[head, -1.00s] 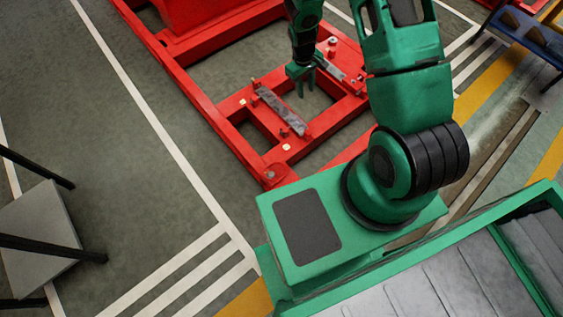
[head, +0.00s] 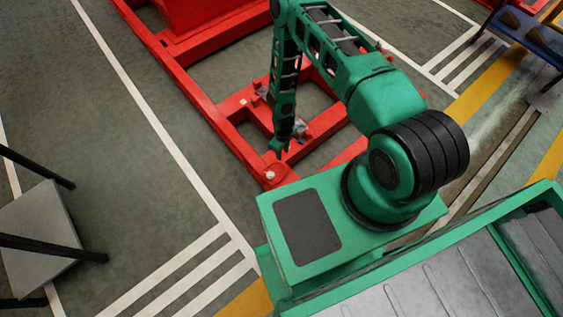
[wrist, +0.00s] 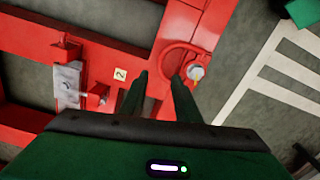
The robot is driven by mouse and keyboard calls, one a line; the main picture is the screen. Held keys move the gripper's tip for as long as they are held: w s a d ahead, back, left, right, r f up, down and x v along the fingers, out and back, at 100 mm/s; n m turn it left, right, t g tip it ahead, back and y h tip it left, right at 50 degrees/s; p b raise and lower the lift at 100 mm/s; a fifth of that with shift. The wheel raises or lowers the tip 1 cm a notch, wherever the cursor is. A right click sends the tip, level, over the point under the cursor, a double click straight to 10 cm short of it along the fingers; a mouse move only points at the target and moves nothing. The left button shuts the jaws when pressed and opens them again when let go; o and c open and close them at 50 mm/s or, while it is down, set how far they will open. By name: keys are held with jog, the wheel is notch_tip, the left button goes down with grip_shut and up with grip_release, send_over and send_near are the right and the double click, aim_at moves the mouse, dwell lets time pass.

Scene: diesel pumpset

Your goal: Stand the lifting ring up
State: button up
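The lifting ring (wrist: 184,45) is a red loop at the corner of the red base frame in the wrist view. It appears to lie flat on the frame, around or beside a pale metal fitting (wrist: 195,72); which one I cannot tell. In the head view my gripper (head: 279,148) hangs over the frame's near corner.
The red base frame (head: 213,103) has open gaps between its beams. Bare floor with white stripes (wrist: 262,75) lies beyond the corner. A black-legged grey stand (head: 38,235) is at far left.

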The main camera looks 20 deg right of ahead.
notch_tip(320, 180, down, 9)
jog(key=shift+f, duration=0.2)
dwell(0.3)
